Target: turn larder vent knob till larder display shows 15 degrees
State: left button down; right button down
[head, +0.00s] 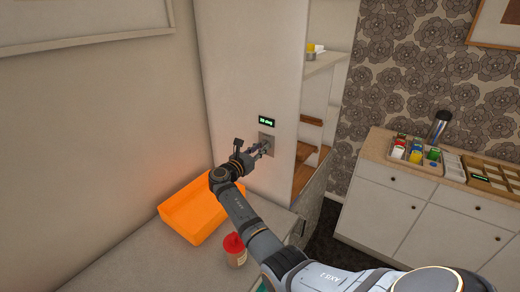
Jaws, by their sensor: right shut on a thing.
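The larder display (266,121) is a small black panel with green digits on the pale larder side wall. It appears to read 20 deg, though the digits are small. Just below it is a grey square plate (267,137) that carries the vent knob. My right gripper (263,148) reaches up to this plate and is shut on the knob, which is mostly hidden by the fingers. My left gripper is not in view.
An orange tray (187,222) and a red-lidded jar (235,250) stand on the counter below my right arm. Open larder shelves (318,95) are just right of the panel. A white sideboard (415,205) with a crate of colourful items stands at right.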

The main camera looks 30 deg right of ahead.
jog(key=shift+s+d+f+m+b, duration=0.1)
jog(key=shift+s+m+b, duration=0.05)
jog(key=shift+m+b, duration=4.45)
jog(key=shift+s+d+f+m+b, duration=0.1)
jog(key=shift+m+b, duration=4.2)
jog(key=shift+b, duration=0.6)
jog(key=shift+r, duration=0.1)
jog(key=c, duration=1.4)
grip_release()
jog(key=shift+o, duration=0.9)
jog(key=shift+f, duration=0.2)
